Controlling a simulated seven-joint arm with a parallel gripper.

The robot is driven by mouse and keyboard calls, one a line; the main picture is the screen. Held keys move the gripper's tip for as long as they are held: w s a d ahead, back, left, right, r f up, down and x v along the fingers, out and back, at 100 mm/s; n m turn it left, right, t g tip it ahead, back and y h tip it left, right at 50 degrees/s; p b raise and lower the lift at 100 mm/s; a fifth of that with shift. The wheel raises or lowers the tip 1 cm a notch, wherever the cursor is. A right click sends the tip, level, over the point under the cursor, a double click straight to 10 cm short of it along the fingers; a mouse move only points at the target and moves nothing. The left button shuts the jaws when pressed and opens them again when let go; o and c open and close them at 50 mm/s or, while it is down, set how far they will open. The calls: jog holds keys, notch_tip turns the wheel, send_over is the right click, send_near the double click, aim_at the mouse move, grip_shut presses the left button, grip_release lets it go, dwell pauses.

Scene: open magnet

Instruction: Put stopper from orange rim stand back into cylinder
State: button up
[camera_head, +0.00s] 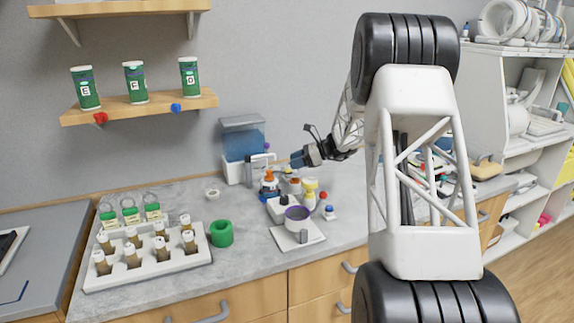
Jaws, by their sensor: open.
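My gripper (293,160) hangs above the back of the grey counter, open, with its jaws pointing left. No object shows between its fingers. Below and left of it, a small orange-topped piece (269,177) stands on a blue base; I cannot tell whether this is the orange rim stand. Another small orange-topped item (294,183) stands close to its right. A stopper is too small to make out. A white cylinder with a purple rim (297,220) stands on a white plate nearer the front. I cannot tell whether it is the task's cylinder.
A blue-and-clear container (243,150) stands behind the cluster, left of my gripper. A green ring (221,233) and a white rack of vials (145,258) are at left. Shelves hold green canisters (134,82).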

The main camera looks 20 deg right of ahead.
jog(key=shift+s+d+r, duration=0.15)
jog(key=shift+s+d, duration=0.05)
jog(key=shift+d, duration=0.25)
dwell(0.5)
jog(key=s+a+r+n+g+h, duration=0.15)
jog(key=s+a+r+n, duration=0.25)
jog(key=s+a, duration=0.4)
jog(key=s+a+r+n+g+h, duration=0.1)
jog(key=s+a+r+n+h, duration=0.15)
jog(key=s+a, duration=0.5)
jog(key=s+a+r+n+g+h, duration=0.2)
jog(key=s+a+r+n, duration=0.25)
jog(key=s, duration=0.65)
jog(key=s+a+f+n+h, duration=0.1)
jog(key=s+n, duration=0.3)
jog(key=s, duration=0.6)
jog(key=s+a+f+n+t+h, duration=0.1)
jog(key=s+a+n+h, duration=0.1)
jog(key=s, duration=0.8)
jog(key=s+a+f+n+h, duration=0.1)
jog(key=s+n, duration=0.4)
jog(key=s, duration=0.5)
jog(key=shift+a+f+n+h, duration=0.35)
jog(key=shift+a+h, duration=0.25)
jog(key=shift+h, duration=0.7)
